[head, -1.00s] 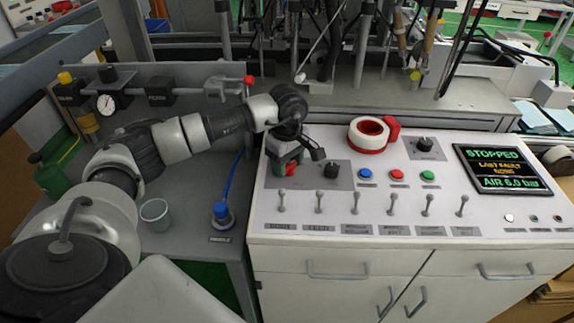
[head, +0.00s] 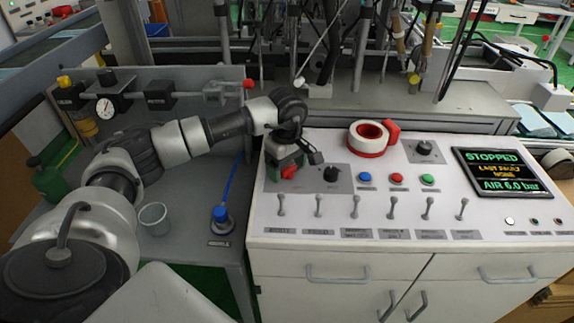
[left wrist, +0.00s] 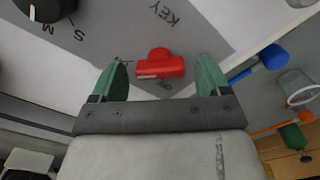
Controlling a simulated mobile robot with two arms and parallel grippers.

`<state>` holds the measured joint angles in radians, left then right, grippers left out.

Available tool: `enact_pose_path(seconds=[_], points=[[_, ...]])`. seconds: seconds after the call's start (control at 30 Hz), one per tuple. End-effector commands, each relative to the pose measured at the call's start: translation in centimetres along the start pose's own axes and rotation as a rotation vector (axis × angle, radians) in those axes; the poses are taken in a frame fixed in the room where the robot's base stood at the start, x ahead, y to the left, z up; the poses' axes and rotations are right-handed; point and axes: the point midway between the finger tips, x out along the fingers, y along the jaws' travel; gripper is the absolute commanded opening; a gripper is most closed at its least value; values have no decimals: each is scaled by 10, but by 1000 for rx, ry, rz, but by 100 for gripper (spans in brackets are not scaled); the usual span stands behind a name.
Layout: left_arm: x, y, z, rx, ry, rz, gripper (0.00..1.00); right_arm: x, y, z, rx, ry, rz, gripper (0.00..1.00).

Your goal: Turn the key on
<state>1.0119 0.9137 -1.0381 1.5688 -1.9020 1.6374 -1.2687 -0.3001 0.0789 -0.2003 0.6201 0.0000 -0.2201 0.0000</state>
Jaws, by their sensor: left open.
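The red key (left wrist: 160,68) sits on a grey plate marked KEY on the control panel. In the left wrist view its bar lies nearly level across the picture, with a round part above it. In the head view the key (head: 289,173) shows just below my left gripper (head: 286,160). In the left wrist view the two green fingers of my left gripper (left wrist: 161,76) are open, one on each side of the key, with gaps between. Small marks beside the key are too small to read. My right gripper is not in view.
A black selector knob (head: 331,174) is right of the key. The screen (head: 502,172) reads STOPPED.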

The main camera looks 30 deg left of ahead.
Motion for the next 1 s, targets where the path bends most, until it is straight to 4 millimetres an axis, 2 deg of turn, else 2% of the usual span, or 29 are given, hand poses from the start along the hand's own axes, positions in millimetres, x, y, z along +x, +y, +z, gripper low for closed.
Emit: enact_pose_path(seconds=[0.17,0.27,0.5,0.7,0.83,1.0], points=[[-3,0,0,0,0,0,77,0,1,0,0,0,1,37],[-13,0,0,-1,0,1,77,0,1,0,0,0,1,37],[-62,1,0,0,1,4,77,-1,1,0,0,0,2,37],[-95,1,0,0,0,2,77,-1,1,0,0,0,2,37],[-105,0,0,0,0,0,77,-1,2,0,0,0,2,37],[-108,0,0,0,0,0,77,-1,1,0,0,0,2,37]])
